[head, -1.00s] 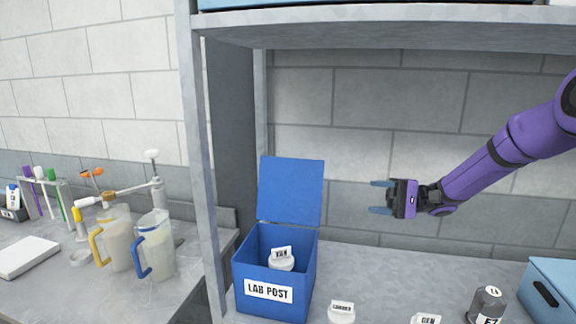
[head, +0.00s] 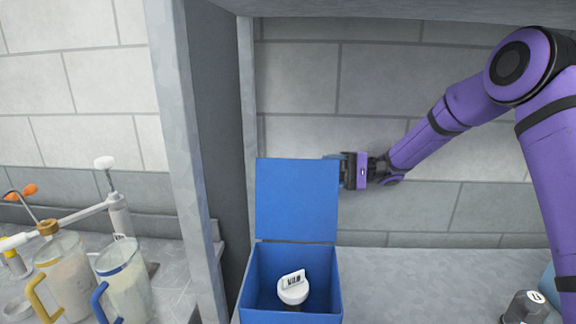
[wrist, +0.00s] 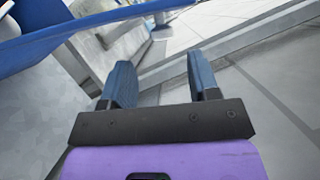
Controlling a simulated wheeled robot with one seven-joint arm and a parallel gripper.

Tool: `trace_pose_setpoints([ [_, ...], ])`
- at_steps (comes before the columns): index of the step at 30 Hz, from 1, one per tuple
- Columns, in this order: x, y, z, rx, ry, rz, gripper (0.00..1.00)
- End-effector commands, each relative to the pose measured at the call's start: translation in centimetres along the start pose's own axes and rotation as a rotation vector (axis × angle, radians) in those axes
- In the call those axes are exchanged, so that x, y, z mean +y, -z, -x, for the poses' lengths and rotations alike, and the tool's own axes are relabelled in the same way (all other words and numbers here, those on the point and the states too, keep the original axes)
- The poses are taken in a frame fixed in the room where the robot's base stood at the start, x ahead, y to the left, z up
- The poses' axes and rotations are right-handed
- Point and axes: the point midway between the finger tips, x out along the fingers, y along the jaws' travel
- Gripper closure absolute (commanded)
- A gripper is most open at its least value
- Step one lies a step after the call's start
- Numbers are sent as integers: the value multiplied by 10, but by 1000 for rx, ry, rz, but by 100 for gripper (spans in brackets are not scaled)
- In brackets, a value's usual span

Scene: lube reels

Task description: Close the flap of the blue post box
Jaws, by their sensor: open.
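The blue post box (head: 290,318) stands on the shelf at the bottom middle of the head view. Its flap (head: 296,200) stands upright, open, at the back of the box. A white-capped container (head: 292,290) with a label sits inside. My gripper (head: 333,157) is at the flap's upper right edge, its fingers partly hidden behind the flap. In the wrist view my gripper (wrist: 160,82) shows two blue fingers apart with nothing between them. A blue panel, apparently the flap (wrist: 70,40), crosses the upper left there. I cannot tell whether the fingers touch it.
A grey shelf upright (head: 185,150) stands left of the box, and a shelf board (head: 400,10) runs above. A dark bottle (head: 528,308) stands at lower right. Jugs (head: 125,285) stand on the left bench.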

Motion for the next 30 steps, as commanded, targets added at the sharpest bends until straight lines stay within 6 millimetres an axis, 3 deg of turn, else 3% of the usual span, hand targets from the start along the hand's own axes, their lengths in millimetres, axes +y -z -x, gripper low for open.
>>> trace_pose_setpoints([
  [7,0,0,-9,-2,-1,0,45],
  [21,0,0,-69,-1,0,0,45],
  [30,0,0,-75,0,0,1,45],
])
